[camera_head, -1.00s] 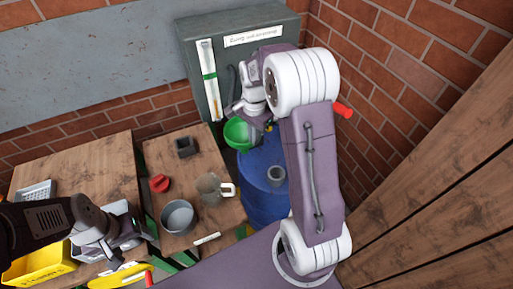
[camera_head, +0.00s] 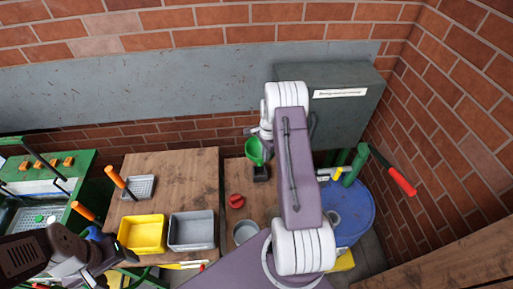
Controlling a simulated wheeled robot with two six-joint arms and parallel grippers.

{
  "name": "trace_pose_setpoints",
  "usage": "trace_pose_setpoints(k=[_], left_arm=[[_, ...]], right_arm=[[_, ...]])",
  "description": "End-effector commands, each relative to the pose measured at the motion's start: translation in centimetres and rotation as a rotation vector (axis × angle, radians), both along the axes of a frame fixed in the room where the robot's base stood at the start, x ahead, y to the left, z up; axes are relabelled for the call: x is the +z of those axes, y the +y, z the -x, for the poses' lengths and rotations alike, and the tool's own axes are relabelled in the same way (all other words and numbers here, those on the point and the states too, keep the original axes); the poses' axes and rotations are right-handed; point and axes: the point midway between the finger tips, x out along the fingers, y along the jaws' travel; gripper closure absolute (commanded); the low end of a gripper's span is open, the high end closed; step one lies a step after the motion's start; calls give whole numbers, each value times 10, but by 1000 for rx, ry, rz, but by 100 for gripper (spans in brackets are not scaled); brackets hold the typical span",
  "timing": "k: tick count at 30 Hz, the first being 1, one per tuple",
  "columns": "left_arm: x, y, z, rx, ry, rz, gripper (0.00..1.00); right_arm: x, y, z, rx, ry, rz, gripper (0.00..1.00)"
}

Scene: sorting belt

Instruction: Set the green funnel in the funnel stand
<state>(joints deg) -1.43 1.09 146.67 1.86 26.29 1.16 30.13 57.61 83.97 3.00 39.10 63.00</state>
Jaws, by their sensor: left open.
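The green funnel (camera_head: 255,152) hangs at my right gripper (camera_head: 259,137), just above and slightly behind the small dark funnel stand (camera_head: 261,174) on the wooden table. In this view it overlaps the stand's far edge, and I cannot tell whether they touch. My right gripper is partly hidden behind my white and purple arm; its fingers appear closed on the funnel. My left gripper (camera_head: 98,258) is open at the lower left, far from the funnel, near the yellow bin.
A red object (camera_head: 236,201) and a grey pot (camera_head: 245,232) stand in front of the stand. A yellow bin (camera_head: 142,234) and a grey bin (camera_head: 192,230) are on the left table (camera_head: 185,175). A blue barrel (camera_head: 352,205) and a grey cabinet (camera_head: 352,120) are on the right.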

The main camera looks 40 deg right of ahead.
Motion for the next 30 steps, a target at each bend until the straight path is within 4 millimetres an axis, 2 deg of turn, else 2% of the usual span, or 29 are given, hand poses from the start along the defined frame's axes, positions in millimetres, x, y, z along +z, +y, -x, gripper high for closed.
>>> trace_pose_setpoints(k=[8,21,30], left_arm=[[-4,0,0,0,0,0,30],[-37,0,0,0,0,0,30],[-36,0,0,0,0,0,30]], right_arm=[[-5,-1,0,-2,-1,-1,100],[-49,-1,0,-2,-1,-1,100],[-48,-1,0,-2,-2,-1,100]])
